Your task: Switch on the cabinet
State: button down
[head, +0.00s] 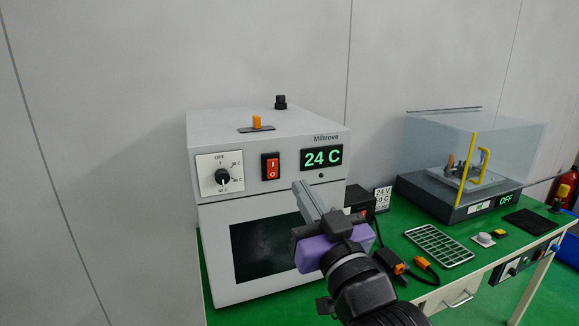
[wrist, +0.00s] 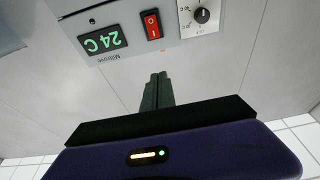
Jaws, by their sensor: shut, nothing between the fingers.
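The cabinet (head: 208,158) is a grey-white box marked Millrove on the green bench. Its front panel has a red rocker switch (head: 270,167) marked I and O, a lit green 24 C display (head: 321,158) and a black temperature knob (head: 222,177) on a white plate with OFF at the top. The wrist view shows the panel upside down, with the switch (wrist: 152,24), the display (wrist: 102,41) and the knob (wrist: 202,15). My gripper (head: 304,190) is shut and empty in front of the cabinet. Its fingertips (wrist: 158,75) appear apart from the switch.
An orange lever (head: 256,122) and a black knob (head: 280,102) stand on the cabinet's top. To the right are a wire rack (head: 439,245), orange-ended connectors (head: 421,262) and a clear-covered unit (head: 455,160) reading OFF. A wall is behind.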

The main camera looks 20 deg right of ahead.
aim_at(274, 160)
jog(key=f, duration=0.2)
jog(key=f+g, duration=0.1)
jog(key=shift+w+d, duration=0.15)
jog(key=shift+w, duration=0.1)
jog(key=shift+w, duration=0.1)
jog(key=w+p, duration=0.1)
jog(key=w, duration=0.3)
jog(key=w+r+p, duration=0.1)
jog(key=w, duration=0.4)
jog(key=w+r+p, duration=0.1)
jog(key=w, duration=0.3)
jog(key=shift+w, duration=0.35)
jog(key=shift+w+r, duration=0.1)
jog(key=shift+w+r, duration=0.15)
jog(key=shift+w, duration=0.05)
jog(key=shift+s, duration=0.15)
